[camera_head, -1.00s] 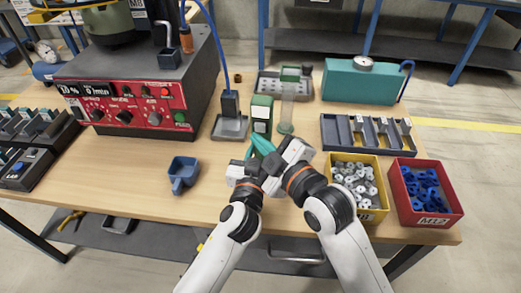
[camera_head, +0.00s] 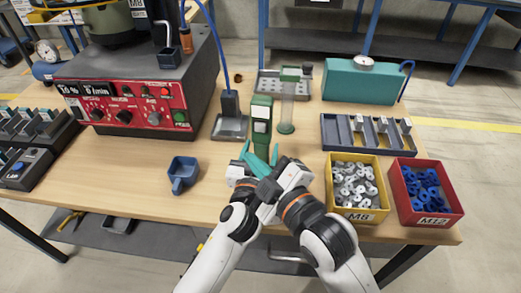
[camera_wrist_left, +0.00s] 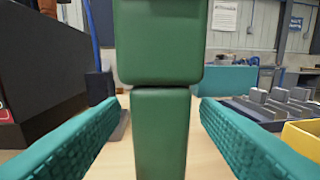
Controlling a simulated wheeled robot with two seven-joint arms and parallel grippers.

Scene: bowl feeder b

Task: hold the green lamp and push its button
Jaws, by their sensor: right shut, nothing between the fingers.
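The green lamp (camera_head: 261,118), a dark green upright block with pale panels on its front, stands on the table near the middle. In the left wrist view the lamp (camera_wrist_left: 160,45) shows a wide head above a narrower body. My left gripper (camera_head: 259,155) is open, its teal fingers spread at the lamp's lower part. In the left wrist view its fingers lie on both sides of the narrow body with gaps. My right gripper (camera_head: 268,188) is crossed close in front of the left one, below the lamp; it is shut and empty, its fingertips largely hidden. I cannot make out the button.
A blue scoop (camera_head: 183,174), yellow bin (camera_head: 357,210), red bin (camera_head: 432,215) and divided tray (camera_head: 340,135) surround the free wood.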

